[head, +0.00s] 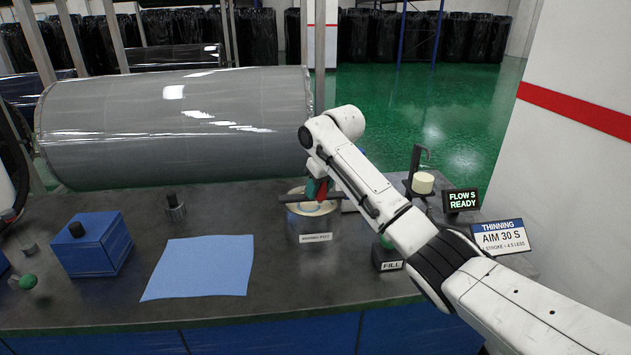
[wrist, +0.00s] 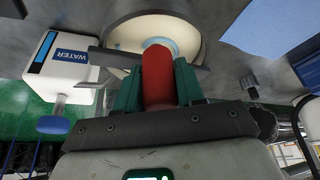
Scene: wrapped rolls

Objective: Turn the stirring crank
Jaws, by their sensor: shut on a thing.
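My gripper (head: 317,188) is over the pot (head: 318,229), which stands on the dark bench and has a label on its front. Its teal fingers are shut on the red crank handle (wrist: 158,78), one finger on each side. In the wrist view, the pot (wrist: 121,36) holds a cream liquid, with a pale blue round part around the handle's far end. A dark bar (wrist: 108,57) crosses the pot's top. The lower part of the crank is hidden by the handle and fingers.
A white WATER container (wrist: 66,66) stands beside the pot. A blue sheet (head: 200,267) and a blue box (head: 91,244) lie left. A FILL block (head: 388,260), a FLOW S READY display (head: 462,200) and a THINNING sign (head: 500,238) are right. A large wrapped roll (head: 170,125) is behind.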

